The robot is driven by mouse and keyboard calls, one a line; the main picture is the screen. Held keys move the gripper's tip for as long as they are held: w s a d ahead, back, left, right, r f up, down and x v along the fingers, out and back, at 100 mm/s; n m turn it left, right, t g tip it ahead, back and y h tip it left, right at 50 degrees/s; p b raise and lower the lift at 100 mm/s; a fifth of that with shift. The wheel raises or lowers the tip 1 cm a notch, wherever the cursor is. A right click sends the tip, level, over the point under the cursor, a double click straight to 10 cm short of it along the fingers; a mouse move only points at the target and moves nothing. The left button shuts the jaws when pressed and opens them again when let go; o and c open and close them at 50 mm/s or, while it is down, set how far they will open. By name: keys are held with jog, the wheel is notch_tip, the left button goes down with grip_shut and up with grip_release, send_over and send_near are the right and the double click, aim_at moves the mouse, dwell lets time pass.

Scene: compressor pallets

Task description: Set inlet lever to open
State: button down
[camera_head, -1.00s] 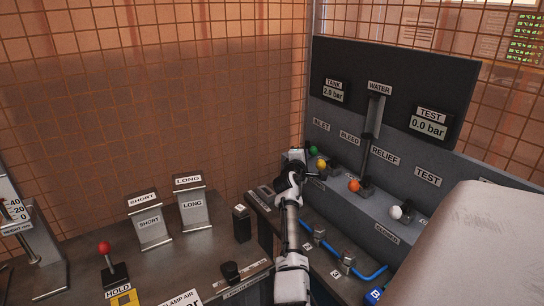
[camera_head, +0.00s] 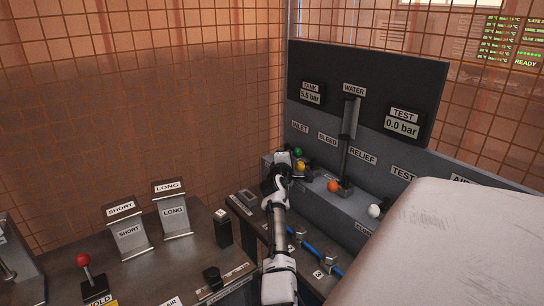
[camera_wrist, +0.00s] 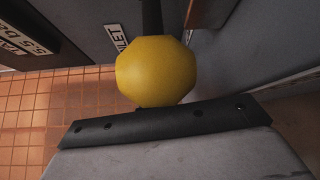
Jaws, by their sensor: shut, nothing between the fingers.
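The inlet lever's green knob (camera_head: 298,152) is on the grey panel, below the INLET label (camera_head: 299,126). The bleed lever's yellow knob (camera_head: 300,166) is just in front of it. My gripper (camera_head: 284,158) is shut and empty, close to the left of both knobs. In the wrist view a yellow knob (camera_wrist: 156,71) fills the middle, just beyond the dark edge of my gripper, and part of the INLET label (camera_wrist: 117,38) shows behind it. I cannot tell whether my gripper touches a knob. The levers' stems are mostly hidden in the head view.
An orange relief knob (camera_head: 334,186) and a white knob (camera_head: 374,210) stand to the right. The tank display (camera_head: 312,93) seems to read 5.5 bar. A pale rounded body covers the lower right. SHORT and LONG stands (camera_head: 173,212) are on the left bench.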

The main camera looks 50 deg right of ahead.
jog(key=f+b+v, duration=0.1)
jog(key=b+v, duration=0.1)
jog(key=v, duration=1.1)
jog(key=shift+s+a+r, duration=0.2)
jog(key=shift+a+r, duration=0.2)
jog(key=shift+r, duration=0.1)
